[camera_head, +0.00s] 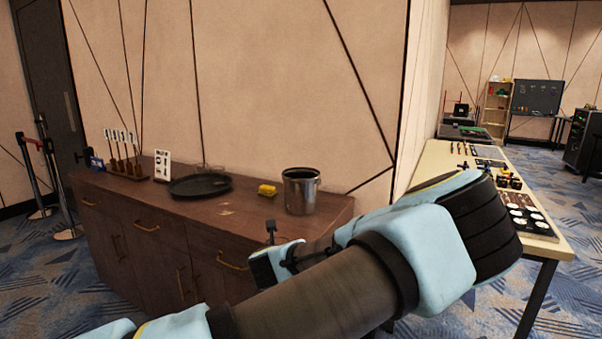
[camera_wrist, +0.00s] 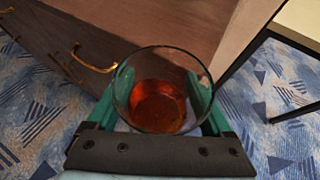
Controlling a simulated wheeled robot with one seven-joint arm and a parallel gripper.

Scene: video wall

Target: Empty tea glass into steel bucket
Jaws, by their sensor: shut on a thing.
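A clear tea glass (camera_wrist: 161,92) with reddish-brown tea in its lower part is held in my gripper (camera_wrist: 160,112), whose green fingers close on it from both sides in the wrist view. The glass's rim faces the wrist camera and the tea is inside it. The steel bucket (camera_head: 300,192) stands upright at the right end of the brown sideboard in the head view. My gripper is in front of the sideboard, off its edge; in the head view my arm hides the fingers and the glass. The bucket is not in the wrist view.
The sideboard (camera_head: 150,219) also bears a black round tray (camera_head: 199,185), a yellow sponge-like block (camera_head: 266,190), a white sign (camera_head: 162,166) and several upright tools. A light table (camera_head: 437,165) with small items stands to the right. Patterned carpet lies below the glass.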

